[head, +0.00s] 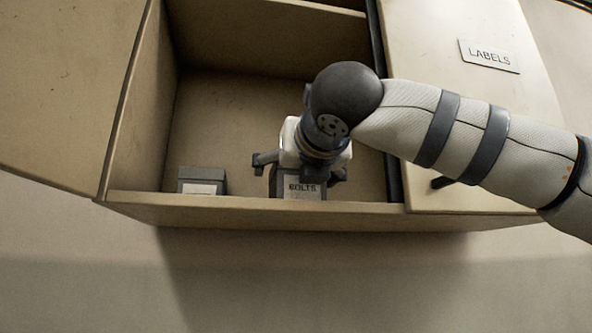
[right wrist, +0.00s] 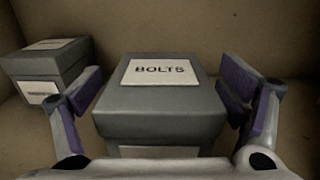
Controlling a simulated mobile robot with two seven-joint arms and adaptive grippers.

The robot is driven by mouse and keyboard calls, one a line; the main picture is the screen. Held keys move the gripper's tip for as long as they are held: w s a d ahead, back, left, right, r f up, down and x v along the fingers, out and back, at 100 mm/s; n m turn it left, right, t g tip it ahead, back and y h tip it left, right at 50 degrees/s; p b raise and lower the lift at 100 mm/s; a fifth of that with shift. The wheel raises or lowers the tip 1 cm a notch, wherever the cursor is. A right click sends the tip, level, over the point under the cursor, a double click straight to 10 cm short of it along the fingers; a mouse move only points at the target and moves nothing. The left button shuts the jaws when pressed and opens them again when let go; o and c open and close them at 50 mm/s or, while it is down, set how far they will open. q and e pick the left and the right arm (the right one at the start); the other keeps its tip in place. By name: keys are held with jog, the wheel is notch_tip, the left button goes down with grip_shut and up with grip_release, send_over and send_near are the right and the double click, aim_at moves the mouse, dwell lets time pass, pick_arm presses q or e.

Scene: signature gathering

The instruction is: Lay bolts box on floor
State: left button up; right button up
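The bolts box (head: 304,190) is a dark grey lidded box with a white label reading BOLTS. It stands upright on the bottom of an open wall cabinet (head: 255,203), near its front edge. My right gripper (head: 299,172) is at the box with its fingers spread on either side. In the right wrist view the bolts box (right wrist: 160,105) sits between the two purple-padded fingers of the right gripper (right wrist: 165,110), with gaps on both sides. The box's lower part is partly hidden. My left gripper is not in view.
A second grey box (head: 202,181) with a white label stands to the left in the same cabinet; it also shows in the right wrist view (right wrist: 45,68). A cabinet door labelled LABELS (head: 470,150) is at the right. An open door (head: 65,90) hangs at the left.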

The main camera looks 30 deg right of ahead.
jog(key=shift+r, duration=0.1)
jog(key=v, duration=0.5)
jog(key=shift+s+r+p, duration=0.1)
jog(key=shift+r+p, duration=0.3)
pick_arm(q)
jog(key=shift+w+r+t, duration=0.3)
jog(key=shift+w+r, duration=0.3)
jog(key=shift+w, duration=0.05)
pick_arm(e)
jog(key=v, duration=0.7)
jog(key=shift+f, duration=0.4)
